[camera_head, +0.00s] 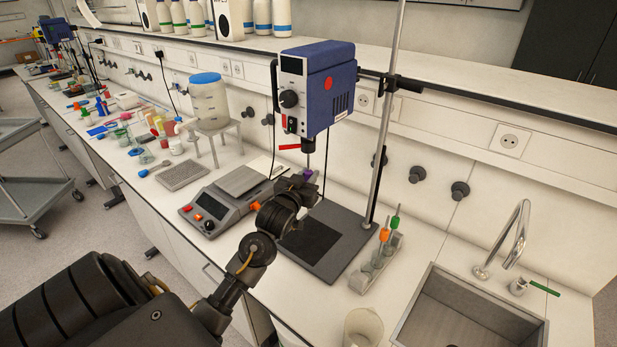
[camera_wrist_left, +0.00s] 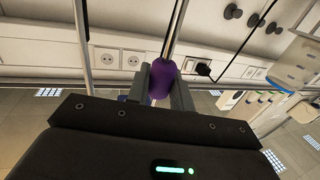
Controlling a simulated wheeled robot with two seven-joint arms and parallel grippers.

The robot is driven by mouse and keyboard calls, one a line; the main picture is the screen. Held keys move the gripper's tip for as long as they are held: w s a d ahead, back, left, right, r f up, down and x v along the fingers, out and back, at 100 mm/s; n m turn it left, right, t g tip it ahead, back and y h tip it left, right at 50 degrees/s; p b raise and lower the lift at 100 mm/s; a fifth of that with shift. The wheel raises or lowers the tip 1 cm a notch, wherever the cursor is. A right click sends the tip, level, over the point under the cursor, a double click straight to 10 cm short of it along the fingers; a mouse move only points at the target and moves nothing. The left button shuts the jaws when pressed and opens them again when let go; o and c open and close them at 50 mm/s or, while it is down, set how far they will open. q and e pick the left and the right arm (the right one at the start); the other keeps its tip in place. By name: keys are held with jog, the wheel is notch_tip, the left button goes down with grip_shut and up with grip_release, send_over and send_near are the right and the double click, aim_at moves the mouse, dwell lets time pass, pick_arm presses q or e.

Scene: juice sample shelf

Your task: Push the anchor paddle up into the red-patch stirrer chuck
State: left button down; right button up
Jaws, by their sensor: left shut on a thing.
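The blue stirrer (camera_head: 318,88) with a round red patch on its side is clamped to an upright rod. Its dark chuck (camera_head: 308,145) points down from its underside. My left gripper (camera_head: 305,184) is below the chuck. It is shut on the purple grip of the anchor paddle (camera_head: 308,174). In the left wrist view the purple grip (camera_wrist_left: 163,78) sits between the two fingers (camera_wrist_left: 160,92), with a thin metal shaft rising from it. I cannot tell whether the shaft touches the chuck. The anchor end is hidden. My right gripper is not in view.
A red lever (camera_head: 289,147) sticks out left beside the chuck. The stand's dark base plate (camera_head: 335,225) lies below. A grey balance (camera_head: 212,205) stands to the left, a rack with paddles (camera_head: 375,268) to the right, then a sink (camera_head: 470,318).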

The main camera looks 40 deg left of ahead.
aim_at(308, 163)
pick_arm(q)
jog(key=shift+r, duration=1.25)
jog(key=shift+r, duration=1.25)
dwell(0.5)
jog(key=c, duration=1.1)
grip_release()
jog(key=shift+c, duration=0.2)
jog(key=shift+f, duration=0.1)
jog(key=shift+f, duration=0.1)
jog(key=shift+s+d, duration=0.1)
jog(key=shift+s, duration=0.15)
jog(key=b+v, duration=0.4)
jog(key=v, duration=0.6)
jog(key=shift+s, duration=0.2)
